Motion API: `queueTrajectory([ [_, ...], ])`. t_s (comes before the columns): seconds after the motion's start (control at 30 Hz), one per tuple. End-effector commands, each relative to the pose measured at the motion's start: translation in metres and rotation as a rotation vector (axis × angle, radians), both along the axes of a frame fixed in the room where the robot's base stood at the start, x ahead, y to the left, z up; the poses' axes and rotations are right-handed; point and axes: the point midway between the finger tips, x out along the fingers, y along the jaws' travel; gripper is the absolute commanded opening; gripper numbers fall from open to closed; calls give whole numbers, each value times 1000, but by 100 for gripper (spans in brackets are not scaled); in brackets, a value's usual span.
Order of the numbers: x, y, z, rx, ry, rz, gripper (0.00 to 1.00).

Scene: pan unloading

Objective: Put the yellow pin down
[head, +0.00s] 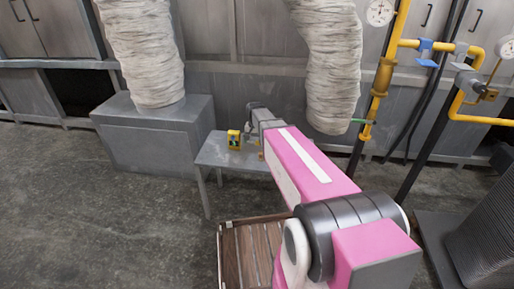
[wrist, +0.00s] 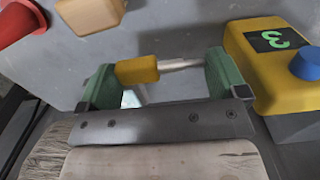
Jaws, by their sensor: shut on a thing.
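The yellow pin (wrist: 137,70) shows in the wrist view, with a yellow end at the left and a pale metallic shaft running right. It lies crosswise between the two green fingers of my gripper (wrist: 160,78), which is shut on it end to end. A grey surface lies behind the pin; I cannot tell whether the pin touches it. In the head view my pink arm reaches over the small grey table (head: 217,153), and the pin cannot be made out there.
A yellow box (wrist: 262,80) with a green number panel and blue knob is close right of the fingers. A wooden block (wrist: 90,14) and a red piece (wrist: 18,24) are at upper left. A wooden crate (head: 232,255) stands on the floor before the table.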

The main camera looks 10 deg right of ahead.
Motion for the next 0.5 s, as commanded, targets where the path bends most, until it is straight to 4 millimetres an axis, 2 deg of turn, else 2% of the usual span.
queueTrajectory([
  [0.1,11,-9,-8,0,0,-1,67],
  [0.27,13,-13,-13,0,0,1,67],
  [0.5,13,-12,-42,0,1,1,67],
])
